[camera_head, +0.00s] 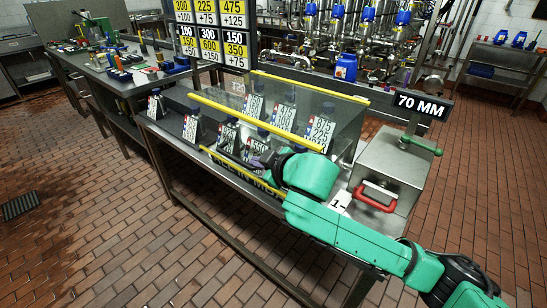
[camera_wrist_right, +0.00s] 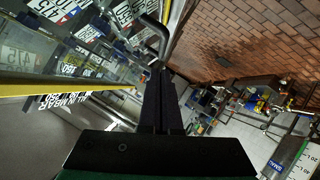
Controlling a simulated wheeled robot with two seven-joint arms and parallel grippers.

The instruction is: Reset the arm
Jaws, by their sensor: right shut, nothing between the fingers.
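My right arm comes in from the lower right of the head view, with green links over the metal bench. Its black right gripper (camera_head: 258,161) is by the numbered cards at the yellow-edged clear case, partly hidden by my wrist. In the right wrist view the gripper (camera_wrist_right: 160,75) shows as two black fingers shut together, with nothing between them. A bent dark handle-like part (camera_wrist_right: 155,35) shows just beyond the fingertips; I cannot tell whether they touch. My left arm and gripper are not in view.
The clear case (camera_head: 335,110) has yellow rails, with several numbered cards (camera_head: 320,132) inside and in front. A grey metal box (camera_head: 395,165) with a red handle (camera_head: 374,197) and a "70 MM" sign (camera_head: 422,104) stands right of my arm. The brick floor (camera_head: 110,240) at left is open.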

